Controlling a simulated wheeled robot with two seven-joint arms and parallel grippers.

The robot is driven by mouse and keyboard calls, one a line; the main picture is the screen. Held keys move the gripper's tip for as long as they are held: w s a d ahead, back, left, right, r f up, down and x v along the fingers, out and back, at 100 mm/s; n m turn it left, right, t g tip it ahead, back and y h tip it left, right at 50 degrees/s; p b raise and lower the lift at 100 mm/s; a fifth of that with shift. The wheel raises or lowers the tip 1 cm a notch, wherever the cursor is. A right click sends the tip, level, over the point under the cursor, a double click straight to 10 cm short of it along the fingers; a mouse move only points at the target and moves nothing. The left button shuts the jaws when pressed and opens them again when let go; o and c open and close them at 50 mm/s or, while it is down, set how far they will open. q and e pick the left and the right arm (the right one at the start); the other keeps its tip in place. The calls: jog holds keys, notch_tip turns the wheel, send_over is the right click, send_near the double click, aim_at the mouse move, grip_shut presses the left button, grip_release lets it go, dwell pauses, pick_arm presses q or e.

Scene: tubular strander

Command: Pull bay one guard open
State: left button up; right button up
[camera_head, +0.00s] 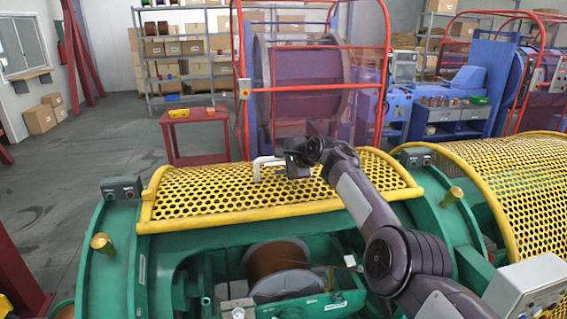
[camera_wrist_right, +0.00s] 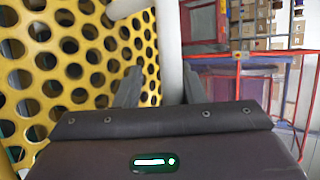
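The yellow perforated guard (camera_head: 215,192) of the nearer left bay lies over the back of the green machine. Below its front edge the bay is exposed, with a brown spool (camera_head: 277,258) inside. A pale bar handle (camera_head: 258,170) stands out from the guard's upper middle. My right gripper (camera_head: 285,160) is at the right side of this handle. In the right wrist view the fingers (camera_wrist_right: 162,85) are apart, with the pale handle bar (camera_wrist_right: 170,40) between them, nearer the right finger. Contact cannot be told. My left gripper is not in view.
A second yellow guard (camera_head: 520,185) covers the bay at the right. Small control boxes (camera_head: 121,188) sit on the green frames. Behind stand a red table (camera_head: 196,130) and a red caged machine (camera_head: 312,75). Grey floor (camera_head: 60,190) is open at the left.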

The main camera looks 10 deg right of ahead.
jog(key=shift+s+d+r, duration=0.25)
jog(key=shift+s, duration=0.05)
jog(key=shift+s+d+r, duration=0.25)
jog(key=shift+s+r, duration=0.05)
jog(key=shift+s, duration=0.15)
jog(key=b+v, duration=0.1)
jog(key=v, duration=0.3)
jog(key=shift+s+r, duration=0.15)
jog(key=shift+s, duration=0.2)
jog(key=shift+s+d+r+b, duration=0.25)
jog(key=shift+s+d+b, duration=0.05)
jog(key=shift+s+d, duration=0.05)
